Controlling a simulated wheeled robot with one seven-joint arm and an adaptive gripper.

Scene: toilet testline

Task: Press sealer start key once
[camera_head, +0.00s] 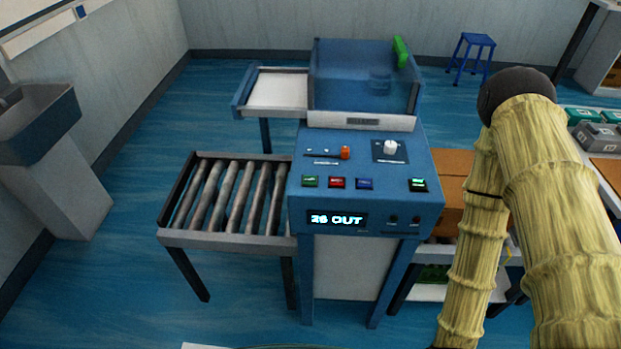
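A blue sealer machine (415,228) stands in the middle of the head view. Its sloped panel carries a green key (311,182), a red key (337,183), a blue key (364,184) and, apart at the right, another green key (417,185). The key labels are too small to read. Above the keys are an orange slider knob (345,153) and a white dial (390,147). My arm, in a yellowish ribbed cover, fills the right side, apart from the panel in the picture. My gripper is not in view.
A roller conveyor (226,239) adjoins the machine's left side. A clear-sided chamber (362,80) with a green piece (400,52) stands behind the panel. Brown cartons (452,163) sit to the right, partly behind my arm. A blue stool (471,58) stands at the back.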

